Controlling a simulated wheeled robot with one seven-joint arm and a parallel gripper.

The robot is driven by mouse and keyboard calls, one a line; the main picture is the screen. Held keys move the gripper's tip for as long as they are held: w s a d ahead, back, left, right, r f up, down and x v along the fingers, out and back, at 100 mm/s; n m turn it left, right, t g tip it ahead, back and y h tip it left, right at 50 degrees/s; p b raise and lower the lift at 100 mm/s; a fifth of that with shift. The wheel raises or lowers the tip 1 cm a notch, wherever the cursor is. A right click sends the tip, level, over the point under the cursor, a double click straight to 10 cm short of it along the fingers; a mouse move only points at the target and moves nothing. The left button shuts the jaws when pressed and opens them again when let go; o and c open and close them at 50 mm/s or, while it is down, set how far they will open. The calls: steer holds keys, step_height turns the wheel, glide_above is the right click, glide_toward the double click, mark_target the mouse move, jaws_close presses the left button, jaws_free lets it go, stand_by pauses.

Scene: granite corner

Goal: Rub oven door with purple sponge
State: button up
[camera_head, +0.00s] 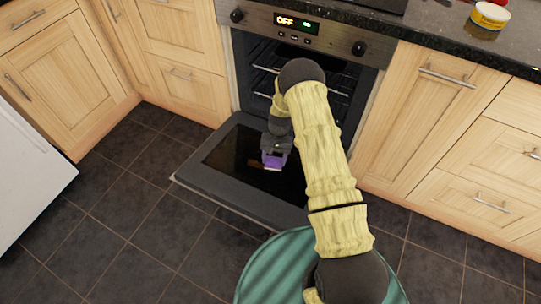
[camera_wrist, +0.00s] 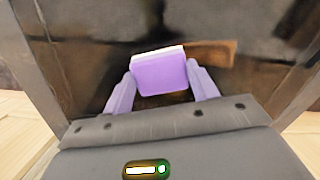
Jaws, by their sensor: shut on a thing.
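The oven (camera_head: 300,80) is open, with its door (camera_head: 225,186) folded down flat. The door's dark glass inner face is bordered by a grey frame. The purple sponge (camera_head: 273,160) is over the glass, with a pale layer on one side. In the wrist view the sponge (camera_wrist: 160,73) sits between the two fingers of my gripper (camera_wrist: 162,85), which is shut on it. The wrist view shows dark glass with brownish reflections behind the sponge. Whether the sponge touches the glass is not clear. My arm hides the right part of the door.
Wooden cabinets (camera_head: 425,105) flank the oven on both sides. A dark granite counter (camera_head: 450,35) above holds a yellow tin (camera_head: 489,17). A white appliance (camera_head: 25,175) stands at the left. The tiled floor (camera_head: 125,215) left of the door is clear.

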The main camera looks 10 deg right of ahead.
steer(key=shift+s+d+f+p, duration=0.1)
steer(key=shift+s+d+p, duration=0.25)
steer(key=shift+s+d, duration=0.3)
steer(key=shift+s+d+f+p, duration=0.1)
steer(key=shift+s+d+p, duration=0.3)
steer(key=shift+d, duration=0.4)
steer(key=shift+s, duration=0.1)
steer(key=shift+s+a+r+p, duration=0.3)
steer(key=shift+s+a+p, duration=0.25)
steer(key=shift+s+p, duration=0.15)
steer(key=shift+w, duration=0.1)
steer(key=shift+w+a+f+b, duration=0.15)
steer(key=shift+w+a+b, duration=0.2)
steer(key=shift+a, duration=0.15)
steer(key=shift+w+a+b, duration=0.2)
steer(key=shift+w+a, duration=0.15)
steer(key=shift+a, duration=0.2)
steer(key=shift+w+a+b, duration=0.15)
steer(key=shift+w+a, duration=0.15)
steer(key=shift+a, duration=0.2)
steer(key=shift+f, duration=0.1)
